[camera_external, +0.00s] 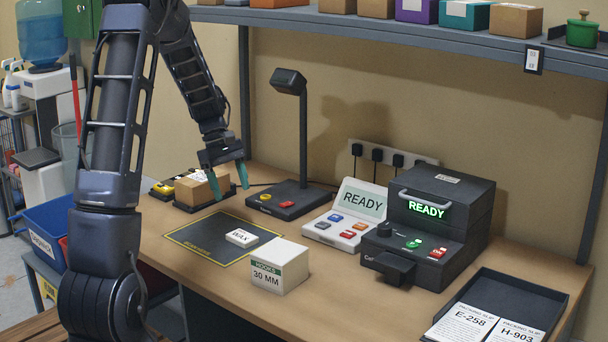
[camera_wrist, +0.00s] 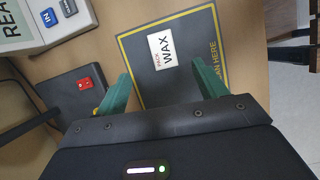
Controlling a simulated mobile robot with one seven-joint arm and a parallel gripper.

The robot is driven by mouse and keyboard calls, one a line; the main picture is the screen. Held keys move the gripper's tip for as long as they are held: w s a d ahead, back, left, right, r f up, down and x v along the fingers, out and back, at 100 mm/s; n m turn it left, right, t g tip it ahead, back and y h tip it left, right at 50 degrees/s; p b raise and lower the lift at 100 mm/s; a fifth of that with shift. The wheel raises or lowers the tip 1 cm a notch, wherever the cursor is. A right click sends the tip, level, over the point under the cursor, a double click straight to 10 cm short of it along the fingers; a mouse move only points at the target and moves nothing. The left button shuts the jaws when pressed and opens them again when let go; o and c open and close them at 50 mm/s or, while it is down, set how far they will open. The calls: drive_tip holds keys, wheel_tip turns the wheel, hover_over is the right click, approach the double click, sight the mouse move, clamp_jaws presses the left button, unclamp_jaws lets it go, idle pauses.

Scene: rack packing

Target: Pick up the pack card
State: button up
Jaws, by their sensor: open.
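The pack card (camera_external: 242,237) is a small white card marked WAX, lying flat on the dark, yellow-bordered mat (camera_external: 198,238). In the wrist view the card (camera_wrist: 163,48) reads PACK WAX and lies just beyond the gap between the fingertips, fully visible. My gripper (camera_external: 233,194) has two teal fingers, spread apart with nothing between them. It hangs above the bench, behind and slightly left of the card in the external view. In the wrist view my gripper (camera_wrist: 160,70) is over the near part of the mat, and its body covers the mat's lower part.
A white HOOKS 30 MM box (camera_external: 279,266) stands close to the card's right. Behind are a lamp-like stand (camera_external: 304,140), a READY console (camera_external: 345,212) and a dark machine (camera_external: 436,210). A brown box (camera_external: 201,188) sits on a black device near my gripper. A tray (camera_external: 507,300) is front right.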

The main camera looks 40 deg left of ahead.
drive_tip(key=a+f, duration=0.1)
drive_tip(key=f, duration=0.1)
hover_over(241, 235)
drive_tip(key=a, duration=0.2)
drive_tip(key=shift+n, duration=0.3)
drive_tip(key=f, duration=0.4)
drive_tip(key=shift+w+a+f, duration=0.1)
drive_tip(key=shift+w+f, duration=0.15)
drive_tip(key=shift+s+x, duration=0.15)
drive_tip(key=shift+x, duration=1.15)
drive_tip(key=shift+s+x, duration=0.1)
drive_tip(key=shift+x, duration=1.25)
drive_tip(key=shift+a, duration=0.15)
drive_tip(key=c, duration=1.1)
drive_tip(key=shift+o, duration=0.2)
